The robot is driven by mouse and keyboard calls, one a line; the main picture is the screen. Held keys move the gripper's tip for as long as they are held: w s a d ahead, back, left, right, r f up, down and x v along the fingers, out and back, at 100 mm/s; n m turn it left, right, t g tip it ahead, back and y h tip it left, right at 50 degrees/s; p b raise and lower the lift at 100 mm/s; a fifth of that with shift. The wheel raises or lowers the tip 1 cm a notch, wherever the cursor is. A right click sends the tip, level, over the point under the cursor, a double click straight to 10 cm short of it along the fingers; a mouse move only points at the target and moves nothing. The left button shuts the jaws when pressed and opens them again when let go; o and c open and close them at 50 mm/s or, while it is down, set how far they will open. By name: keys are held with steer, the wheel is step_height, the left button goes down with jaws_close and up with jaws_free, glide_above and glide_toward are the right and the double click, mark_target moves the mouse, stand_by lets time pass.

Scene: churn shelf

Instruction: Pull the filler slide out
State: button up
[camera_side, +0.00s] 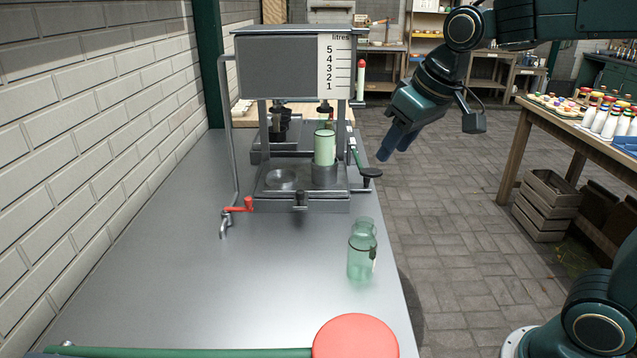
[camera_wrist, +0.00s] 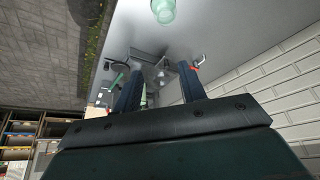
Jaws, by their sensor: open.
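The filler (camera_side: 292,68) is a grey box on posts with a litres scale, standing on the metal bench. Under it is the filler slide (camera_side: 270,195), a grey plate with an empty round recess at left and a dark knob (camera_side: 300,200) at its front edge. A pale green vessel (camera_side: 325,148) stands upright in a metal cup on the right. My gripper (camera_side: 394,150) is open and empty in the air, right of the filler and apart from it. In the wrist view, my gripper (camera_wrist: 160,82) has its fingers spread, partly hiding the filler between and beyond them.
A green bottle (camera_side: 361,255) stands on the bench (camera_side: 200,270), front right; it also shows in the wrist view (camera_wrist: 164,11). A red-handled tap (camera_side: 236,208) is left of the slide. A black-knobbed lever (camera_side: 368,172) sticks out right. A red knob (camera_side: 355,338) is nearest the camera.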

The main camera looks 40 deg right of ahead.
steer(key=w+f, duration=0.2)
steer(key=w, duration=0.9)
glide_toward(300, 192)
steer(key=w+v, duration=0.1)
steer(key=v, duration=0.4)
steer(key=shift+s+r, duration=0.15)
steer(key=shift+s, duration=0.05)
steer(key=shift+g, duration=0.3)
steer(key=x, duration=1.3)
steer(key=shift+w+f, duration=0.2)
steer(key=shift+f, duration=0.1)
jaws_close()
